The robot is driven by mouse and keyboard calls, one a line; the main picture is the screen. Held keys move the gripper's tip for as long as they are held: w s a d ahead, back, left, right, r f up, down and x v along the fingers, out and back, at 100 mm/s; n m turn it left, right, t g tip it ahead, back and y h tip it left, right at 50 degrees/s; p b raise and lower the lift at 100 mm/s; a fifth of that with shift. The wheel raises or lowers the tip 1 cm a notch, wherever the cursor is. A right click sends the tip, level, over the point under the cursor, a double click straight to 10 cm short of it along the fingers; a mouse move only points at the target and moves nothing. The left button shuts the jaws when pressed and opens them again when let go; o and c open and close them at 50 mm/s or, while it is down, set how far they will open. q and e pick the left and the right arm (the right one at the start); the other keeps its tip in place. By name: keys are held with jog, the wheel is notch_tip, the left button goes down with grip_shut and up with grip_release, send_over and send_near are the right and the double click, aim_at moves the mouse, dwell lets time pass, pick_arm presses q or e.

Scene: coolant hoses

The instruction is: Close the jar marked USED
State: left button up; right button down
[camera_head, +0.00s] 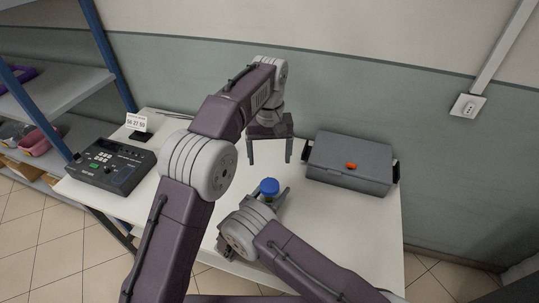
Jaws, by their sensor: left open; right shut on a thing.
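A jar (268,201) with a blue lid (269,187) on top is at the middle of the white table. My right gripper (273,196) is low at the table and shut on the jar; the wrist hides most of the jar's body. No marking on the jar can be read, and I cannot tell how tightly the lid sits. My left gripper (270,161) is above and behind the jar, pointing down. It is open and empty, with its fingers spread apart, clear of the lid.
A grey case (348,165) with an orange-red piece (351,166) on its lid stands at the right. A dark device (110,167) and a small display sign (136,122) stand at the left of the white table (375,235). Shelves are further left.

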jog(key=shift+c, duration=1.5)
grip_release()
jog(key=v, duration=0.9)
jog(key=shift+s+b, duration=0.1)
jog(key=shift+b, duration=0.3)
jog(key=shift+s+f, duration=0.1)
